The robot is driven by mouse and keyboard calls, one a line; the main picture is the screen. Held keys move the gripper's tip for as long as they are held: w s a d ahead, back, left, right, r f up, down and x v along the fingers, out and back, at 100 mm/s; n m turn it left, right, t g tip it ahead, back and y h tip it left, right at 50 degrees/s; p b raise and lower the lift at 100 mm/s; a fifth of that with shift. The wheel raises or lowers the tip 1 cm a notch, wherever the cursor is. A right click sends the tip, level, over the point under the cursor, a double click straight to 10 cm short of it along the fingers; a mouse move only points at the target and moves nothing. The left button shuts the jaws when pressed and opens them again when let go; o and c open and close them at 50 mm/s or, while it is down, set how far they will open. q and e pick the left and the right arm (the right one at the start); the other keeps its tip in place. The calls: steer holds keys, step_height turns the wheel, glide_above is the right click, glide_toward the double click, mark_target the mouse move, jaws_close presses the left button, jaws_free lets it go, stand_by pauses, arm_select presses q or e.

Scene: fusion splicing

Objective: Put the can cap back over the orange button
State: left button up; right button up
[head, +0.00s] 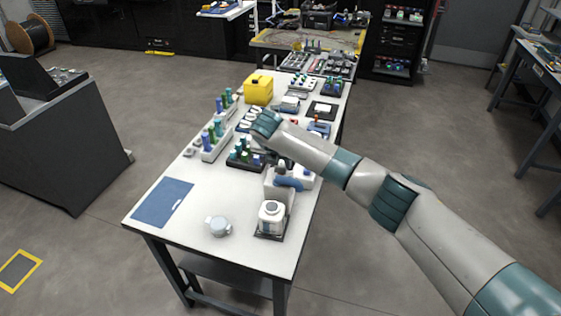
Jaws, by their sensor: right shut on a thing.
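My right arm reaches in from the right over the table, its teal wrist above the middle. My right gripper (284,162) shows small and dark below the wrist, partly hidden by the forearm. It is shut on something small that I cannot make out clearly. I cannot pick out the can cap or the orange button with certainty. My left gripper is not in view.
A yellow box (258,89) and trays of bottles crowd the far half. The near left is mostly clear.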

steer(key=shift+f, duration=0.75)
stand_by(0.9)
steer(key=o, duration=1.1)
steer(key=shift+c, duration=0.2)
steer(key=shift+r+p, duration=0.15)
steer(key=shift+p, duration=0.15)
step_height(320, 180, up, 6)
steer(key=p, duration=0.6)
steer(key=shift+s+f, duration=0.15)
steer(key=shift+f, duration=0.1)
